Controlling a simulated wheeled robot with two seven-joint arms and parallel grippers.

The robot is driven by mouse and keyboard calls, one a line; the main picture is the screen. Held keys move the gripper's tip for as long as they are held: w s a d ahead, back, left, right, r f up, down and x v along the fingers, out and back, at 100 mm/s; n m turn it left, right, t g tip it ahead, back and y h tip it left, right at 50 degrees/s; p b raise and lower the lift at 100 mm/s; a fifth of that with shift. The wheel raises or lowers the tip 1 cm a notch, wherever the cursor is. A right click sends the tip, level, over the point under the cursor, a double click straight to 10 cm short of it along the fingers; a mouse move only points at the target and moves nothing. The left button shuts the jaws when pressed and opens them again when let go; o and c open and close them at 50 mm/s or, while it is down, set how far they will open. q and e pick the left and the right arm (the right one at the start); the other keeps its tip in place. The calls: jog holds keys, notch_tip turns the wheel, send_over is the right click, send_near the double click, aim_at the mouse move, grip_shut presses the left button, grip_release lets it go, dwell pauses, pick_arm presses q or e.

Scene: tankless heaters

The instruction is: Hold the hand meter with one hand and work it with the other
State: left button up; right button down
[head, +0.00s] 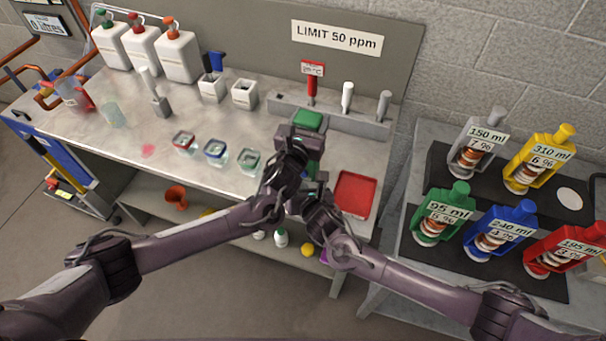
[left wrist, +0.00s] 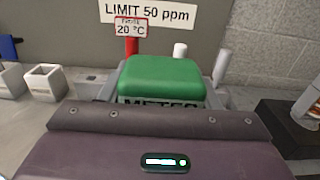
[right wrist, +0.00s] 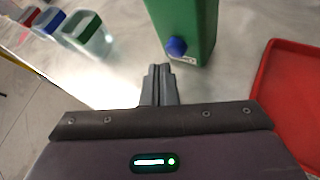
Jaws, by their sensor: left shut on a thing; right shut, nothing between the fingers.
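The hand meter is a green box; its top (head: 307,120) shows above my left gripper (head: 296,143) in the head view, held up over the bench's front right. In the left wrist view its green top (left wrist: 162,78) fills the middle, with lettering below partly hidden. My left gripper is shut on it. In the right wrist view the meter (right wrist: 195,20) stands upright with a round blue button (right wrist: 176,46) near its lower end. My right gripper (right wrist: 160,72) is shut and empty, its tips just below and left of the button. I cannot tell if they touch it.
A red tray (head: 355,194) lies right of the grippers. Several small cups, such as a blue-rimmed one (head: 215,153), stand to the left. Behind is a grey rack (head: 330,118) with a red thermometer (head: 312,88). Coloured bottles stand on a right-hand table (head: 425,135).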

dwell(0.4)
jog(key=shift+w+d, duration=0.15)
jog(key=shift+w, duration=0.25)
jog(key=shift+w+d, duration=0.15)
jog(key=shift+w, duration=0.35)
dwell(0.8)
jog(key=shift+s, duration=0.1)
jog(key=shift+s+a, duration=0.25)
jog(key=shift+s, duration=0.55)
jog(key=shift+s, duration=0.1)
jog(key=shift+s+a, duration=0.25)
jog(key=shift+s, duration=0.5)
jog(key=shift+s+a, duration=0.3)
jog(key=shift+s, duration=0.5)
jog(key=shift+s+a, duration=0.25)
jog(key=shift+s, duration=0.5)
